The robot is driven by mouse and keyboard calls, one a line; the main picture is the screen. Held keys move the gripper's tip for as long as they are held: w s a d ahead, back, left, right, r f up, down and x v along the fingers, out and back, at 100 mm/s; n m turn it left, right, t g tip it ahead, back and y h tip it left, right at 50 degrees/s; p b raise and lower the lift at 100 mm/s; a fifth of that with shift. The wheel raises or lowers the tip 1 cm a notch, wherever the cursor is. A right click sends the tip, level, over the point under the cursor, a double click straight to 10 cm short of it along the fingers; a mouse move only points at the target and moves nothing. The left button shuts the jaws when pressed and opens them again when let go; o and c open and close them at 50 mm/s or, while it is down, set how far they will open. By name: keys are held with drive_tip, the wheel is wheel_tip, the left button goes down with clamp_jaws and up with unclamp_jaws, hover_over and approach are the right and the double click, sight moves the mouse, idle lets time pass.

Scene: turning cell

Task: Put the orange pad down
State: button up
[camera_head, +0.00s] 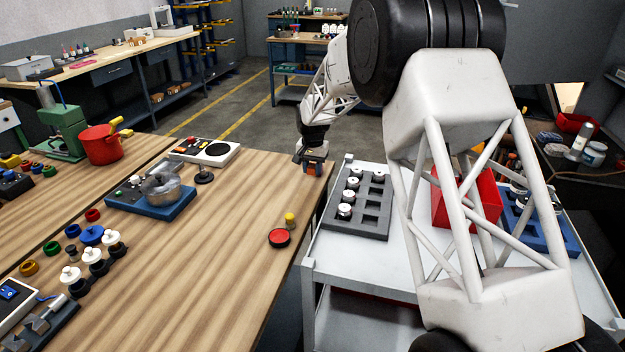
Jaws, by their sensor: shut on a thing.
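My gripper (313,162) is at the far right corner of the wooden table (240,190), pointing down. It is shut on the orange pad (313,170), of which only a small orange part shows below the fingers. The rest of the pad is hidden by the gripper. I cannot tell whether the pad touches the tabletop or is held just above it.
A dark round stand (204,174) and a white control box (204,151) are left of my gripper. A red disc (279,238) and a yellow-topped piece (290,220) lie nearer. A white cart (340,250) with a grey tray (372,222) adjoins the table. The table's middle is clear.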

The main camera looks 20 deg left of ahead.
sight(312, 184)
drive_tip(key=shift+f, duration=2.3)
drive_tip(key=shift+f, duration=0.1)
drive_tip(key=o, duration=1)
drive_tip(key=shift+o, duration=0.2)
wheel_tip(312, 184, up, 12)
drive_tip(key=shift+r, duration=0.1)
drive_tip(key=shift+d+r, duration=0.1)
